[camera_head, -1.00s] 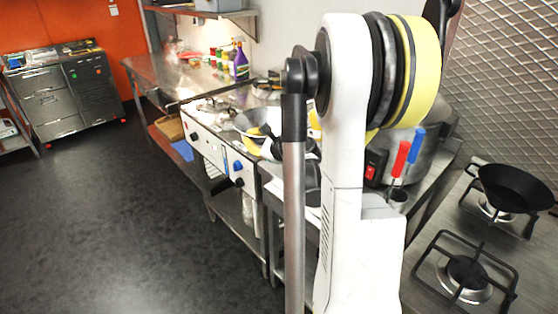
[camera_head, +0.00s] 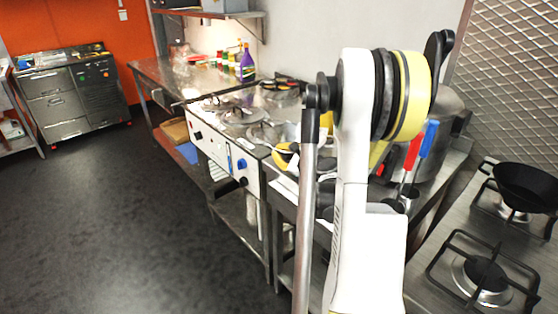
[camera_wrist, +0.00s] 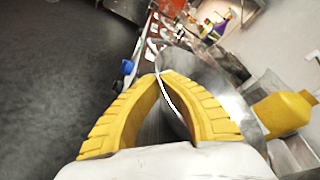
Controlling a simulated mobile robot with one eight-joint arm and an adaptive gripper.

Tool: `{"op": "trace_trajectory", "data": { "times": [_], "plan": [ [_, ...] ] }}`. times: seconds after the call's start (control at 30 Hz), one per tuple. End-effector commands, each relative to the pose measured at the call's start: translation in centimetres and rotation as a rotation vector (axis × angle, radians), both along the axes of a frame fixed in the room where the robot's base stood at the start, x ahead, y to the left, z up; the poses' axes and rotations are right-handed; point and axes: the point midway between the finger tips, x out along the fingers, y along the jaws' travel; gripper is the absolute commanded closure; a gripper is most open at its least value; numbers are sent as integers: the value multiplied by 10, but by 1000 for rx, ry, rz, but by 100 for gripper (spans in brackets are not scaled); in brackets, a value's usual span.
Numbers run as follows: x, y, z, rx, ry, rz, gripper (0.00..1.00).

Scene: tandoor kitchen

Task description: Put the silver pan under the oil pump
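The silver pan (camera_wrist: 203,72) is a wide, shiny metal dish in the wrist view. Its pale rim runs between my gripper's yellow fingers (camera_wrist: 166,76), whose tips close on it. In the head view the pan (camera_head: 286,131) is partly hidden by my arm, and my gripper (camera_head: 286,156) shows just below it. A yellow container (camera_wrist: 284,112), apparently the oil pump, stands to the right of my gripper in the wrist view, apart from the fingers. Its nozzle cannot be made out. My arm hides most of that spot in the head view.
A steel counter with burners (camera_head: 238,112) and blue and black knobs runs along the wall. Bottles (camera_head: 247,68) stand farther back. A large pot (camera_head: 447,120) and red and blue handled utensils are right of my arm. A black pan (camera_head: 525,186) sits on the right stove. The floor is clear.

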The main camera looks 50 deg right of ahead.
Motion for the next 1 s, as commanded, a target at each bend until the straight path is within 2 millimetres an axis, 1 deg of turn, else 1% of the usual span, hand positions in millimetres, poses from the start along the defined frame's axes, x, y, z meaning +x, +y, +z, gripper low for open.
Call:
{"op": "trace_trajectory", "data": {
  "times": [0.03, 0.1, 0.4, 0.43, 0.47, 0.5, 0.53, 0.87, 0.97, 1.0],
  "plan": [
    [0, 0, -10, 0, -1, -1, 100],
    [0, 0, -14, 0, -1, -1, 100],
    [0, 0, -14, 0, -1, -1, 100],
    [0, 0, -15, 0, 0, 0, 96],
    [0, 0, -14, 0, 0, 0, 87],
    [0, 0, -14, 0, 0, 0, 75],
    [0, 0, -14, 0, 0, 0, 73],
    [0, 0, -11, 0, 0, 0, 73],
    [-12, 2, -7, 0, 0, -1, 73],
    [-19, 4, -4, 1, 0, -2, 73]
  ]
}}
